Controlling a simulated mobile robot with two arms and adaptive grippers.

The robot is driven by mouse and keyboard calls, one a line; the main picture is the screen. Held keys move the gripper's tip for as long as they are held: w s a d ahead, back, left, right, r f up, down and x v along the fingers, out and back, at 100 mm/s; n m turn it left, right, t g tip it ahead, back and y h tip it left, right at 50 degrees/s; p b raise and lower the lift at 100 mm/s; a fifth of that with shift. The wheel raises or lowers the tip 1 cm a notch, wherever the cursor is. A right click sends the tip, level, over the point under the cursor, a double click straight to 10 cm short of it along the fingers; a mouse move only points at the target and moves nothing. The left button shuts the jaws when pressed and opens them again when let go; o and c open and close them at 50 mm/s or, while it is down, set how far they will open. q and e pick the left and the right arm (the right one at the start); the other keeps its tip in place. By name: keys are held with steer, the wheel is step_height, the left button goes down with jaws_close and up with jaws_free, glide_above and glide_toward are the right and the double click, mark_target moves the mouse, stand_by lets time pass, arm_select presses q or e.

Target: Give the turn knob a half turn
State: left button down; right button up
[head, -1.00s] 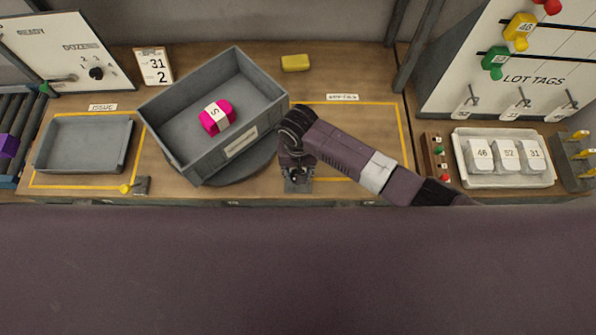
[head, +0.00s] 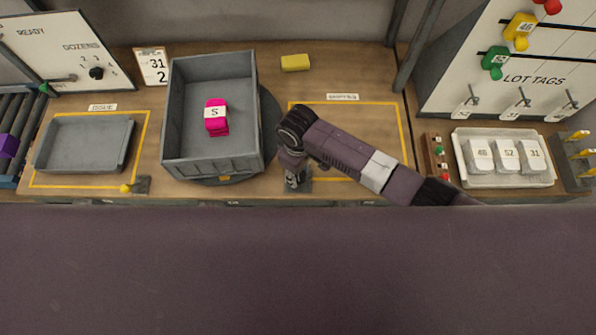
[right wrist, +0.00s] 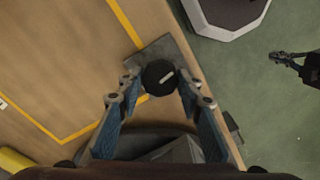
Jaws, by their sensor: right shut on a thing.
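The turn knob (right wrist: 160,76) is black and round with a white bar and sits on a grey plate near the table's front edge. My right gripper (head: 293,181) is over it and hides it in the head view. In the right wrist view its fingers stand on either side of the knob, shut on it. A round grey turntable (head: 271,115) carries a grey bin (head: 240,171), which now stands almost square to the table. A magenta bundle with a white S band (head: 217,122) lies in the bin. What seems to be my left gripper (right wrist: 288,57) shows dark over the floor, its opening unclear.
A grey tray (head: 84,171) lies at the left inside a yellow outline. A yellow block (head: 295,62) lies behind. A yellow-outlined area (head: 355,103) right of the turntable is partly under my arm. A white tag tray (head: 503,184) is at the right.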

steer(key=n, duration=0.3)
steer(key=shift+n, duration=0.4)
steer(key=n, duration=0.8)
steer(key=shift+n, duration=1.9)
steer(key=o, duration=1.2)
steer(key=shift+c, duration=0.2)
step_height(320, 180, up, 12)
